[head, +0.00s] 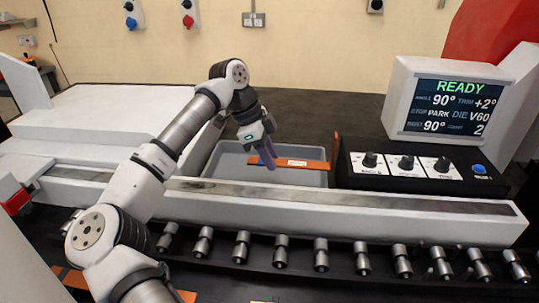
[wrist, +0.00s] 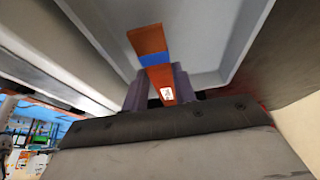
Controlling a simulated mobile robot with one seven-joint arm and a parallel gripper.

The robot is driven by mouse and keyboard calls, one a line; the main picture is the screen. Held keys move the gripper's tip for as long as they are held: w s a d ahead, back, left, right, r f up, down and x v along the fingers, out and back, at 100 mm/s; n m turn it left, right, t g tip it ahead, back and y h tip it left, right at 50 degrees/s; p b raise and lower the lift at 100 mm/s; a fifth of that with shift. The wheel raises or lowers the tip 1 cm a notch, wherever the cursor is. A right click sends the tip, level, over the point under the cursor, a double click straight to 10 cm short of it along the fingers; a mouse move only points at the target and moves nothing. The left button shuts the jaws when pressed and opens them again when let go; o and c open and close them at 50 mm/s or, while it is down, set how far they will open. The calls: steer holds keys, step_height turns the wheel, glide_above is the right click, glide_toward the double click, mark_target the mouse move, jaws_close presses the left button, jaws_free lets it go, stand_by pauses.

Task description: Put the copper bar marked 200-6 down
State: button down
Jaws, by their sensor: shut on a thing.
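My gripper (head: 267,158) is over the grey tray (head: 210,163) in the head view and shut on a copper bar (head: 310,164). The bar carries a white label, too small to read, and extends to the right of the fingers across the tray. An upright orange strip (head: 335,148) shows at the tray's right edge; I cannot tell if it is part of the bar. In the wrist view, my gripper's fingers (wrist: 155,92) stand on both sides of the bar (wrist: 147,40), which has a blue band and a small white tag. I cannot tell if the bar touches the tray.
A control box with knobs (head: 405,165) and a screen reading READY (head: 455,108) stand right of the tray. A long pale beam (head: 400,210) runs in front of it, with a row of rollers (head: 320,255) nearer. The dark surface behind the tray (head: 330,110) is clear.

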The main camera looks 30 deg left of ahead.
steer(key=shift+f, duration=0.35)
steer(key=shift+f+b, duration=0.35)
steer(key=shift+f, duration=0.2)
steer(key=c, duration=1.1)
jaws_free()
steer(key=b+v, duration=0.1)
steer(key=v, duration=1.2)
steer(key=shift+w+d+r+b, duration=0.1)
steer(key=shift+d+r+b, duration=0.1)
steer(key=shift+b, duration=0.2)
